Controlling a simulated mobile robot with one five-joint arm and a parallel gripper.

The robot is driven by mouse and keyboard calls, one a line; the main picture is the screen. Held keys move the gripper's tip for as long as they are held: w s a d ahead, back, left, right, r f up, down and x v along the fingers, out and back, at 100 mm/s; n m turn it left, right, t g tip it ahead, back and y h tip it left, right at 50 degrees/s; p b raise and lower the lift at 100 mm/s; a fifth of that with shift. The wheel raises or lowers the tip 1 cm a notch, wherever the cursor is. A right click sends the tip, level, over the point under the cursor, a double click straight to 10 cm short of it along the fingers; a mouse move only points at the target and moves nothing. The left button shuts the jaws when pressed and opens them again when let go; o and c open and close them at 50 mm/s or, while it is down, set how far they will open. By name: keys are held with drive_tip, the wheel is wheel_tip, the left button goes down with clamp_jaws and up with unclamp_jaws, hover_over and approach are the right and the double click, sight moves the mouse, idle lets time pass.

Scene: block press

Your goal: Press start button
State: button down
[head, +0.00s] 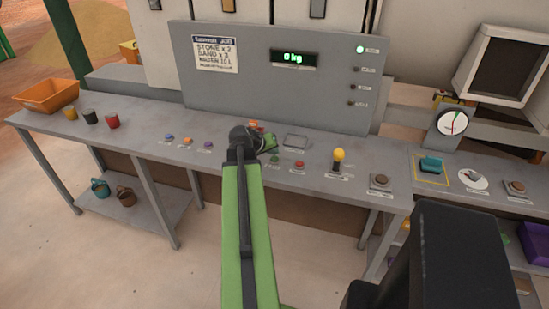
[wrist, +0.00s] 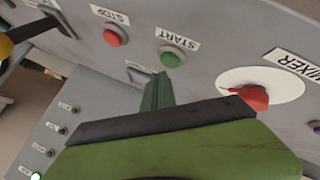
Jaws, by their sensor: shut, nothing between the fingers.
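The green start button (head: 275,159) is on the grey console top, just left of the red stop button (head: 299,164). In the wrist view, the green button (wrist: 172,58) sits under a START label, and the red button (wrist: 112,38) under a STOP label. My gripper (head: 268,144) is over the console, just behind the green button in the head view. In the wrist view, its dark green fingers (wrist: 157,88) are shut and empty. Their tips appear close to the start button. I cannot tell whether they touch it, and the button looks unobstructed.
The red mixer knob (wrist: 253,97) on a white dial is to the right of the fingers in the wrist view. A yellow-topped lever (head: 339,157) stands right of the stop button. The upright panel with a 0 kg display (head: 294,58) rises behind the console.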

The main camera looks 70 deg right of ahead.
sight(273, 159)
wheel_tip(273, 159, up, 5)
drive_tip(key=p, duration=0.5)
drive_tip(key=shift+r, duration=0.1)
idle(0.6)
